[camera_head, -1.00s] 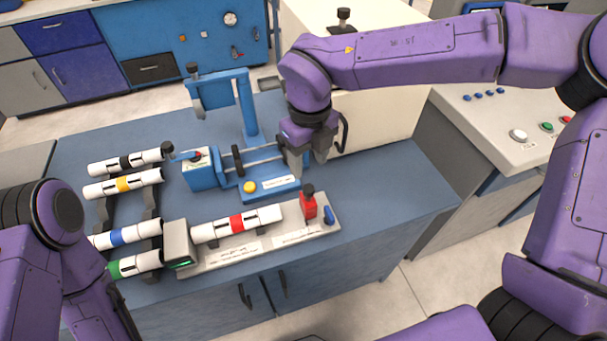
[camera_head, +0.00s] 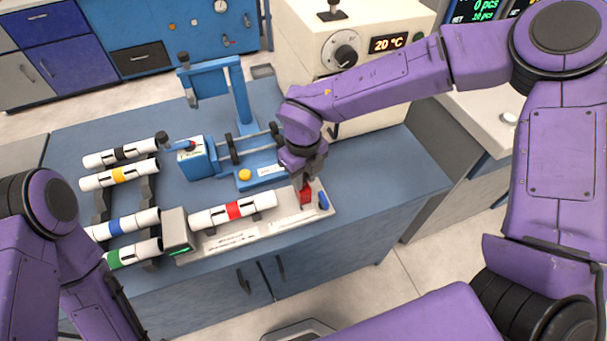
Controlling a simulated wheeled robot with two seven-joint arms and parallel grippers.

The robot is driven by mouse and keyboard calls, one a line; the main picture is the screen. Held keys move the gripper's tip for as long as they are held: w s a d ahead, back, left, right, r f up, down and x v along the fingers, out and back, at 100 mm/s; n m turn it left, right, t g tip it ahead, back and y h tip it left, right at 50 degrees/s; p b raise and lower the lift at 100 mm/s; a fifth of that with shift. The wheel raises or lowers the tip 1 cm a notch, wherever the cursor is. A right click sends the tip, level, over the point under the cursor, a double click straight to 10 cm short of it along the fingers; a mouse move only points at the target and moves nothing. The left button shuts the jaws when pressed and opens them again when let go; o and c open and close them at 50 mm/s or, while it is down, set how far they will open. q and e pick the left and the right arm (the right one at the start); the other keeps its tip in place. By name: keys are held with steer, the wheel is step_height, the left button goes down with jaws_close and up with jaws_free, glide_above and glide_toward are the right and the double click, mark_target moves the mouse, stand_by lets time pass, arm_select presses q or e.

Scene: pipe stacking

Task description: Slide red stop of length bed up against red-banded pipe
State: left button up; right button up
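The red stop (camera_head: 306,196) stands near the right end of the length bed (camera_head: 240,238). The white pipe with the red band (camera_head: 205,218) lies along the bed, its left end near the grey block with a green display. A gap shows between the pipe's right end and the stop. My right gripper (camera_head: 301,179) is right over the stop, pointing down, with its fingers at the stop's top and hiding its black knob. Whether the fingers are closed on it cannot be made out. My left arm shows at the left edge; its gripper is out of view.
Several banded pipes, such as the yellow-banded one (camera_head: 119,175), lie on a rack at the left. A blue device (camera_head: 198,165) with a yellow button stands behind the bed. A blue piece (camera_head: 323,201) sits at the bed's right end. The table's right side (camera_head: 390,175) is clear.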

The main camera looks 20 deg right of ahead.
mark_target(270, 196)
steer(key=a, duration=0.7)
steer(key=shift+s+a, duration=0.1)
steer(key=shift+s, duration=0.1)
steer(key=shift+o, duration=0.6)
steer(key=shift+c, duration=0.2)
steer(key=o, duration=0.8)
steer(key=shift+o, duration=0.5)
steer(key=shift+a, duration=0.35)
steer(key=shift+a+r, duration=0.1)
steer(key=shift+a, duration=0.3)
steer(key=shift+d, duration=0.5)
arm_select(q)
steer(key=shift+d+f, duration=0.1)
arm_select(e)
steer(key=shift+a, duration=0.15)
